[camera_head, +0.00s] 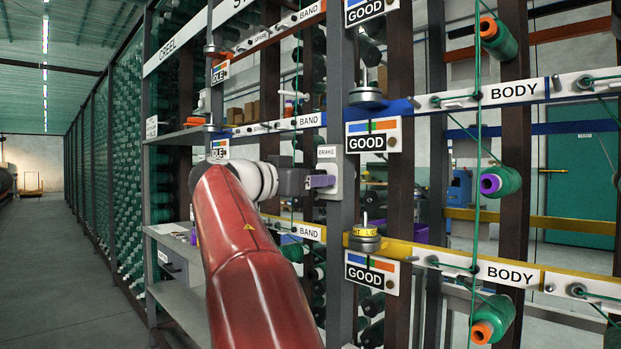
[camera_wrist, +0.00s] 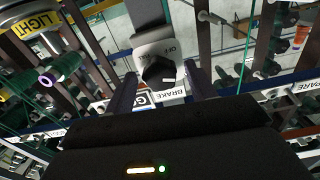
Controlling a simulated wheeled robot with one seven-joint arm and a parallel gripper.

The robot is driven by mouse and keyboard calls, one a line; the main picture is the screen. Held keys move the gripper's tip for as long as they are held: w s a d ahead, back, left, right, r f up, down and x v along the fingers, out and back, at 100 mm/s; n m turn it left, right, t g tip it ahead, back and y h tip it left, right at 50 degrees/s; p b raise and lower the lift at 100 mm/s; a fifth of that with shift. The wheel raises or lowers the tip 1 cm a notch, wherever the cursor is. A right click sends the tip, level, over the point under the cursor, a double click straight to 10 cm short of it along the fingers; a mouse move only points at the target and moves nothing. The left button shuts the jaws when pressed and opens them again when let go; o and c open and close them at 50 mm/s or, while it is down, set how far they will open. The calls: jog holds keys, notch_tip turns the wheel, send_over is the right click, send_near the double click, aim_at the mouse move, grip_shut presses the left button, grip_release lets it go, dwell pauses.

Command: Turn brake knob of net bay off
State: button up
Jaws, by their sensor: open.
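The brake knob (camera_wrist: 158,71) is black with a white mark on its lower right side in the wrist view. It sits on a pale plate (camera_wrist: 152,47) with OFF lettered on it; the other lettering is too small to read surely. The BRAKE label (camera_wrist: 172,96) shows below the knob. In the head view the brake box (camera_head: 329,160) is fixed to a grey post, its knob hidden. My gripper (camera_wrist: 161,76) is open, with one dark finger on each side of the knob. In the head view my gripper (camera_head: 322,181) is at the box. I cannot tell whether the fingers touch the knob.
A yellow rail (camera_head: 480,260) and a blue rail (camera_head: 500,95) cross the rack, with GOOD signs (camera_head: 373,135) and round weights (camera_head: 364,238) close right of my gripper. Green thread spools (camera_head: 500,181) hang further right. The aisle (camera_head: 60,260) at left is clear.

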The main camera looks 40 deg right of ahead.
jog(key=shift+c, duration=0.2)
jog(key=c, duration=0.9)
jog(key=shift+n, duration=0.4)
jog(key=n+p, duration=0.1)
jog(key=n, duration=1)
jog(key=shift+n, duration=0.4)
jog(key=o, duration=0.9)
